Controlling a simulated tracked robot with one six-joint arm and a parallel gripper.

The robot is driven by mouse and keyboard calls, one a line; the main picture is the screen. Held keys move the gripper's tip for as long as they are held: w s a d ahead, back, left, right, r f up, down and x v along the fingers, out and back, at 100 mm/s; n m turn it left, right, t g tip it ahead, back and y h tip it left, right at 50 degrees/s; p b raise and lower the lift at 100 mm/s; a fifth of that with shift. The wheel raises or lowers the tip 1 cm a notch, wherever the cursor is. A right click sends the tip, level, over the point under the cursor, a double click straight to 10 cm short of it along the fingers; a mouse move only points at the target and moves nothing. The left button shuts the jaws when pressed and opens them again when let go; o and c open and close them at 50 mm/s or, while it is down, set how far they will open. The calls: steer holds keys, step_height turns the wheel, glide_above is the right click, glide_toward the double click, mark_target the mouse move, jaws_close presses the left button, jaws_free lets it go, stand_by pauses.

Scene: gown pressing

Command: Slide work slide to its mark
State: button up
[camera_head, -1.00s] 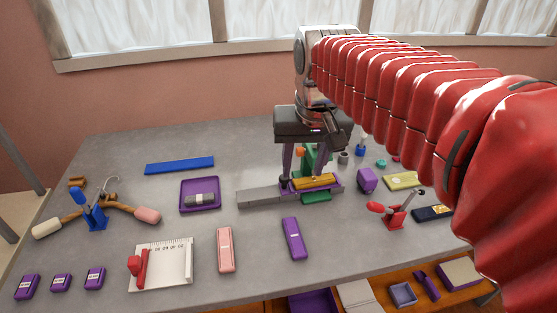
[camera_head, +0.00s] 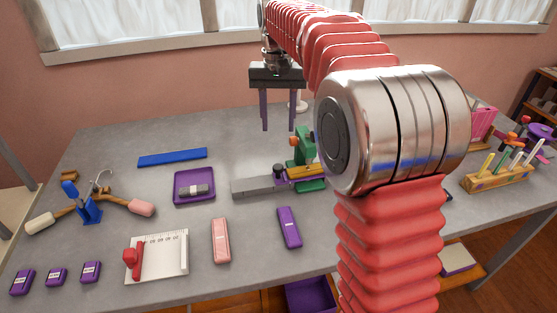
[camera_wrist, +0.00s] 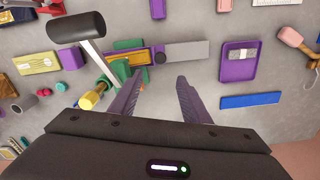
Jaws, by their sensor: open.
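The work slide appears to be the gold-topped purple block (camera_head: 303,173) on a grey rail (camera_head: 257,187), beside a green press (camera_head: 307,148). In the head view my arm hides its right end. The wrist view shows the gold-topped block (camera_wrist: 130,58) at the press and the bare grey rail (camera_wrist: 188,52) extending right. I cannot make out a mark. My gripper (camera_head: 278,130) is open and empty, with its purple fingers pointing down behind the rail and apart from it. In the wrist view its fingertips (camera_wrist: 159,80) lie below the rail.
A dark cylinder on a metal rod (camera_wrist: 77,27) and a yellow knob (camera_wrist: 88,100) stand near the press. A purple tray (camera_head: 194,188) and a blue bar (camera_head: 172,158) lie left. A purple block (camera_head: 289,228) lies in front.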

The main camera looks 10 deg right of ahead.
mark_target(278, 166)
steer(key=shift+f, duration=0.1)
stand_by(0.3)
step_height(278, 166, down, 14)
steer(key=shift+r, duration=0.15)
stand_by(0.5)
jaws_close()
stand_by(0.5)
